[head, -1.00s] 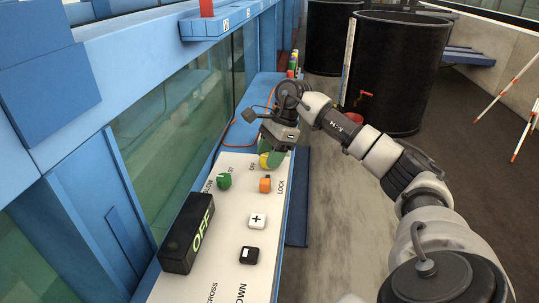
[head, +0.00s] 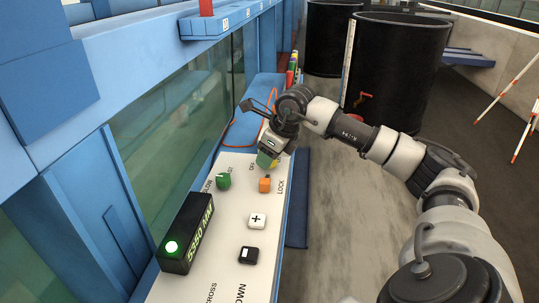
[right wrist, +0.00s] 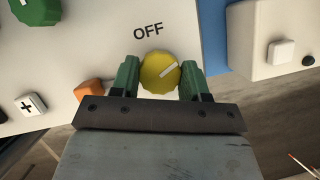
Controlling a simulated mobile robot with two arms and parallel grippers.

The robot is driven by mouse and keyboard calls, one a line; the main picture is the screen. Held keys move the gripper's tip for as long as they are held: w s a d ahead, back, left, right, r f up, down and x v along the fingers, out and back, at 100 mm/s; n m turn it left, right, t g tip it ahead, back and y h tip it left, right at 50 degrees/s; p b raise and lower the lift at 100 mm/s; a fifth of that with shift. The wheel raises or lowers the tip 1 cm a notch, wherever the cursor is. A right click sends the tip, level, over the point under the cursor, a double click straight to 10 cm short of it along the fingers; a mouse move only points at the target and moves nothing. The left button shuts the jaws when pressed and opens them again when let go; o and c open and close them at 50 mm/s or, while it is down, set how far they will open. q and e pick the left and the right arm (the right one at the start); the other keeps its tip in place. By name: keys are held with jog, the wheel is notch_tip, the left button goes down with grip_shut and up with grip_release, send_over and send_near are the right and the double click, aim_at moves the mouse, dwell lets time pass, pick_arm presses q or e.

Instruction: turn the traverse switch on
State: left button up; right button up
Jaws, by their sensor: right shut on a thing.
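The yellow knob (right wrist: 156,75) stands on the white control panel (head: 232,230). In the right wrist view it sits between the two green fingers of my right gripper (right wrist: 160,80), which is shut on it. Its white pointer line slants up and to the right, and the word OFF is printed above it. In the head view my right gripper (head: 267,161) is at the panel's far end and mostly hides the knob. The black display box (head: 188,235) shows a lit green lamp and a green reading ending in MM. My left gripper is not in view.
A green knob (head: 223,181), an orange switch (head: 265,184), a white plus button (head: 257,221) and a black button (head: 249,255) are on the panel near the gripper. The flume's glass wall (head: 175,120) runs along the left. Black tanks (head: 395,75) stand behind.

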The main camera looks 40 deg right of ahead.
jog(key=m+h, duration=0.2)
jog(key=m, duration=0.3)
dwell(0.6)
jog(key=o, duration=0.9)
jog(key=shift+r, duration=0.1)
jog(key=v, duration=1)
jog(key=shift+s+a+r, duration=0.15)
jog(key=shift+s+r, duration=0.1)
